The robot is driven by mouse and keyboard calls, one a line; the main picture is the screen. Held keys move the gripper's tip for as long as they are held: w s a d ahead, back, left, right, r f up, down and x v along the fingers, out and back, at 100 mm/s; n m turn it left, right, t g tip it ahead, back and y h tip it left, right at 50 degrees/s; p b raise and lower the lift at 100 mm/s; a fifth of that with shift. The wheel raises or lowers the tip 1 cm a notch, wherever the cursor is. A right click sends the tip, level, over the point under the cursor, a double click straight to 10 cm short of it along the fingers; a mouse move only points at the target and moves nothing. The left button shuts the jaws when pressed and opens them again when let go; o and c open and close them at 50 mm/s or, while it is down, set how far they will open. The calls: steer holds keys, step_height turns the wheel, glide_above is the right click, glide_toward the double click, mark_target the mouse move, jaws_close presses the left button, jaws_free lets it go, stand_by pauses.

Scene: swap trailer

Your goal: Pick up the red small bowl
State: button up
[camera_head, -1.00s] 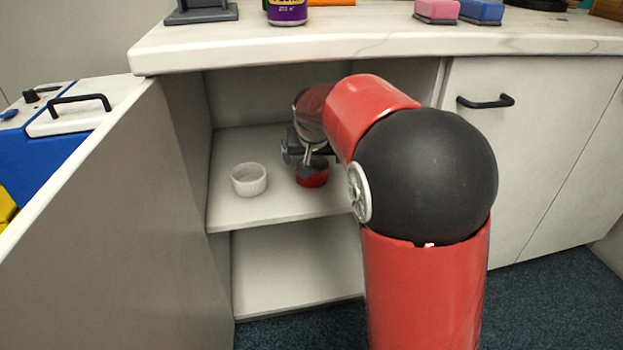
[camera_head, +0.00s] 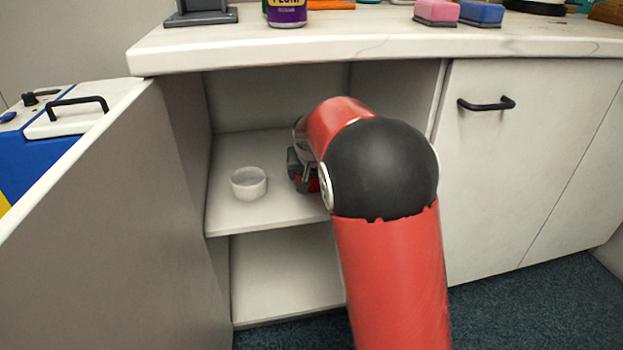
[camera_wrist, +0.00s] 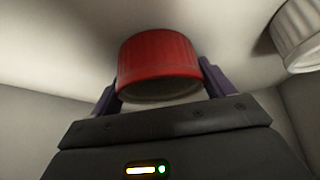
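The red small bowl (camera_wrist: 158,62) stands on the upper shelf inside the open cabinet. In the head view only a small part of the red bowl (camera_head: 314,185) shows beside my gripper and behind my arm. My gripper (camera_head: 303,172) is low over that shelf at the bowl. In the wrist view its two fingers (camera_wrist: 162,76) are spread wide, one on each side of the red bowl, close to its wall. Whether they touch it cannot be told.
A white bowl (camera_head: 249,183) stands on the same shelf, left of my gripper; it also shows in the wrist view (camera_wrist: 300,34). The countertop (camera_head: 380,42) overhangs the shelf. The open cabinet door (camera_head: 95,200) stands at the left. The lower shelf (camera_head: 285,275) looks empty.

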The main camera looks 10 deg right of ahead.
steer(key=c, duration=0.6)
steer(key=shift+r, duration=0.15)
